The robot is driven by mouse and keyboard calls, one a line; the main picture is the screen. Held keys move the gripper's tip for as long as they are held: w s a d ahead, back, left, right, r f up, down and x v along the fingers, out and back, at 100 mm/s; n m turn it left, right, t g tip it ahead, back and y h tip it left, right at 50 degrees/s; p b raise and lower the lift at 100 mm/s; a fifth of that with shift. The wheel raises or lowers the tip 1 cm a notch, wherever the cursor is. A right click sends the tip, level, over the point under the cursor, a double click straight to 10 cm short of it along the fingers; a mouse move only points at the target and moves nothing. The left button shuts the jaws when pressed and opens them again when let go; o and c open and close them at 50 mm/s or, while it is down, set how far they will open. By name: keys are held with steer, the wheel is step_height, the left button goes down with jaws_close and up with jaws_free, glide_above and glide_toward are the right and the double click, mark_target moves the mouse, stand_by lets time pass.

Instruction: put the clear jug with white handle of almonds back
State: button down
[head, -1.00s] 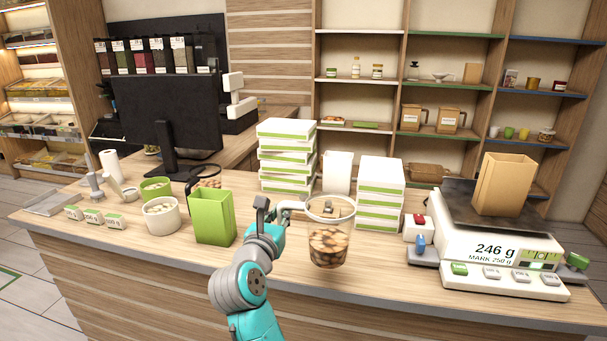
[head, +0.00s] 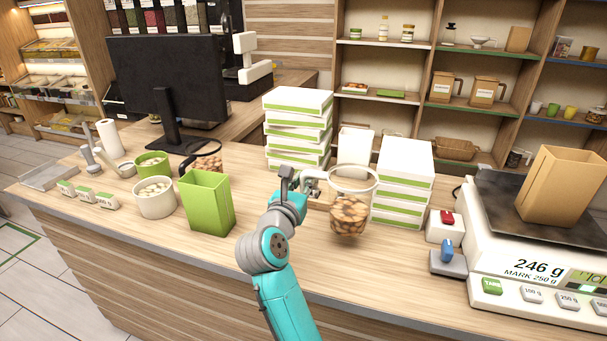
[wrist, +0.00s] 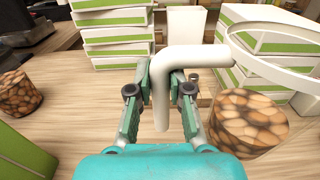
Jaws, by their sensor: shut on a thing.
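The clear jug with white handle (head: 350,207) holds brown almonds and has a white rim. My gripper (head: 311,178) is shut on its handle, at the jug's left side. In the wrist view the white handle (wrist: 162,85) passes between the two fingers of my gripper (wrist: 162,90), with the almonds (wrist: 248,120) to the right. The jug is upright and looks to be held a little above the counter, in front of the white boxes.
Stacks of white and green boxes (head: 298,128) (head: 402,180) stand behind. A green box (head: 206,203), a white tub (head: 154,198) and another almond container (head: 207,160) are at left. The front counter is clear.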

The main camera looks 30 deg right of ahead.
steer(key=shift+f, duration=2.1)
steer(key=shift+a+f, duration=0.1)
steer(key=shift+f, duration=0.5)
steer(key=c, duration=1)
jaws_free()
steer(key=v, duration=1.2)
steer(key=shift+s, duration=0.1)
